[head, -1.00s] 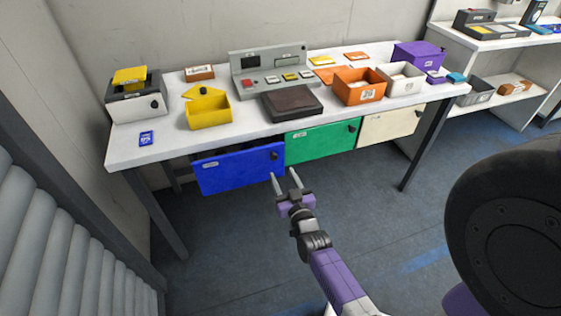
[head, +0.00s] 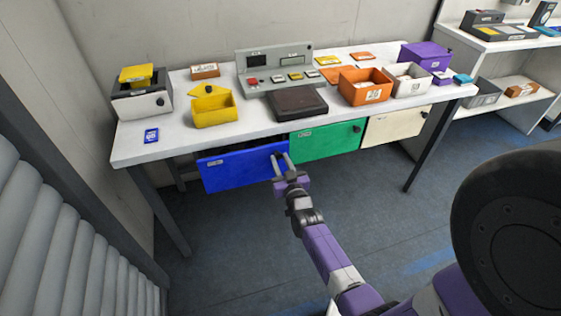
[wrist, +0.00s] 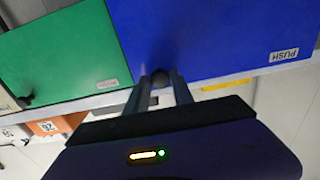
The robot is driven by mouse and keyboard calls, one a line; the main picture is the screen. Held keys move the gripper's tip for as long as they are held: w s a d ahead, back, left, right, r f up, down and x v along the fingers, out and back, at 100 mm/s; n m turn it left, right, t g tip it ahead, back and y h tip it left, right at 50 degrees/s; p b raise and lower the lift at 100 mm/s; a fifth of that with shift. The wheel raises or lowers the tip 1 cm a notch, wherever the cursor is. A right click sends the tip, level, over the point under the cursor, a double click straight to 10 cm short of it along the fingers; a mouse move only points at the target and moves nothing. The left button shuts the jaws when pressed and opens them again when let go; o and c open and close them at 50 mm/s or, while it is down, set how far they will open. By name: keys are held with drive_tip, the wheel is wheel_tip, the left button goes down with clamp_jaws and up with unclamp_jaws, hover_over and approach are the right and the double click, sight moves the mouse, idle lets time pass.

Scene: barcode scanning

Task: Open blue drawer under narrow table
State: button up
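The blue drawer (head: 238,168) hangs under the left part of the narrow white table (head: 150,152). Its front fills the upper right of the wrist view (wrist: 215,35), where the label reads PUSH upside down. Its dark round knob (wrist: 158,78) is near the front's edge beside the green drawer. My gripper (head: 282,156) is at this knob, with one finger on each side of it. In the wrist view the fingers (wrist: 160,77) stand apart, with thin gaps seeming to show beside the knob. In the head view the fingers mostly hide the knob.
The green drawer (head: 325,138) and cream drawer (head: 393,126) are to the right, each with a dark knob. Bins and a grey console (head: 270,65) stand on the table. A dark table leg (head: 160,210) is at left. The floor in front is clear.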

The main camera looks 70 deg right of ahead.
clamp_jaws()
idle(1.1)
